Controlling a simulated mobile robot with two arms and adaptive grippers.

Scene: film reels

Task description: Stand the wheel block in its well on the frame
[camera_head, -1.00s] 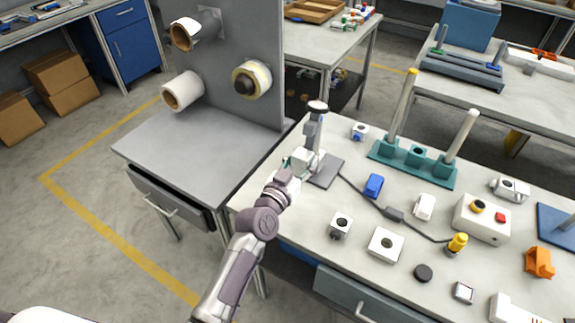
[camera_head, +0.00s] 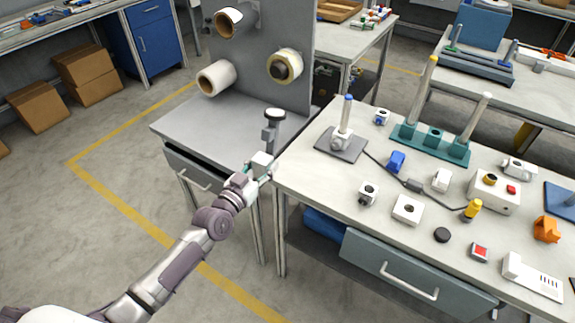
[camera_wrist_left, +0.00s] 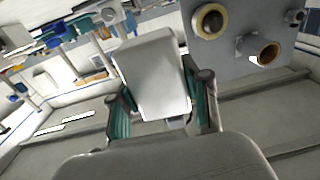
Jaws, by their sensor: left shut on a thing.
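My left gripper (camera_head: 261,171) is shut on the wheel block (camera_head: 262,160), a pale block with a grey upright and a dark-rimmed, white-topped wheel above it. It is held upright in the air by the worktable's left edge. In the left wrist view the pale block (camera_wrist_left: 155,75) fills the space between the teal fingers of the left gripper (camera_wrist_left: 162,100). A teal frame (camera_head: 433,140) with two tall posts and a socket between them stands on the worktable. I cannot tell whether that socket is the named well. My right gripper is not in view.
A grey plate (camera_head: 341,146) with a blue-tipped post stands on the worktable (camera_head: 310,180), right of my gripper. A cable runs from it. Several small blocks lie farther right. A grey bench (camera_head: 195,122) with an upright panel bearing rolls stands left, its top mostly clear.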

